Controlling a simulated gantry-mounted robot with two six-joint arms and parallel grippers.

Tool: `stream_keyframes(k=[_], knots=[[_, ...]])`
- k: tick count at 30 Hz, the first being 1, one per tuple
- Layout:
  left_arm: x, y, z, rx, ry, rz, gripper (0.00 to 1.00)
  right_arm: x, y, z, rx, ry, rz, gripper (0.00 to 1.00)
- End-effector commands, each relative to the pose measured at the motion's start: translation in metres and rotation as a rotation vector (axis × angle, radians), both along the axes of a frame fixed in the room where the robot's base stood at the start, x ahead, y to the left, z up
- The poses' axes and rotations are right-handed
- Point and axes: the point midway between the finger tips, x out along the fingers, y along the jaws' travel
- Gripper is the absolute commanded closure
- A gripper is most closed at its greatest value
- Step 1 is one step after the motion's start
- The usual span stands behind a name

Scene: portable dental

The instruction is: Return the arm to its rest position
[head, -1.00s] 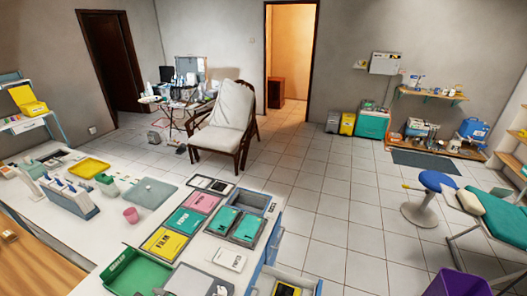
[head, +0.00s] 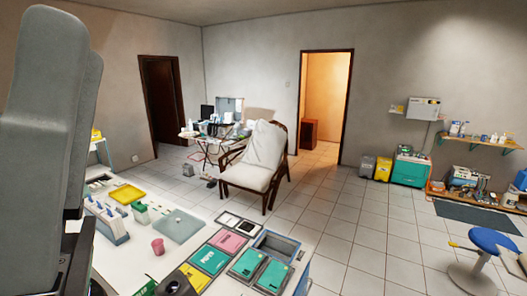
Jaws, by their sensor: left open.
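My left arm (head: 40,150) stands large and grey along the left edge of the head view. Dark parts of my left gripper (head: 172,284) show at the bottom edge, in front of a yellow box (head: 197,277) on the white counter. The gripper is open, and I see nothing held in it. Most of it is cut off by the frame. My right arm and right gripper are not in view.
The counter holds a yellow tray (head: 127,194), a pink cup (head: 158,246), a grey-green tray (head: 178,226), and several coloured boxes, including a pink one (head: 227,241). A white-cushioned chair (head: 255,165) stands beyond. A blue stool (head: 492,241) is at right. The tiled floor between is clear.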

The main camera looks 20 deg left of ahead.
Motion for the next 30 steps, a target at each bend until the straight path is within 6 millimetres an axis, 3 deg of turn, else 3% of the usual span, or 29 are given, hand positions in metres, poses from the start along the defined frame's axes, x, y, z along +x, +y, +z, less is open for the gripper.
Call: stream_keyframes(k=[5,7,15,18,22,30], knots=[[0.071,0.017,-0.046,0.179,0.361,0.434,0.30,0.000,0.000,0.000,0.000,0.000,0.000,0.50],[0.070,0.016,-0.003,0.199,0.353,0.458,0.30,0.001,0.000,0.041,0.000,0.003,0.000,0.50],[0.071,0.015,0.098,0.197,0.354,0.453,0.30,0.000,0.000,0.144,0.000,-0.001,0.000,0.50],[0.071,0.015,0.125,0.196,0.354,0.452,0.30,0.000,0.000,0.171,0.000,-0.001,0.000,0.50],[0.071,0.015,0.136,0.197,0.353,0.450,0.30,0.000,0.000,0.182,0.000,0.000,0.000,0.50],[0.071,0.015,0.132,0.196,0.354,0.450,0.30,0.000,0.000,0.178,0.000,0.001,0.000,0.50]])
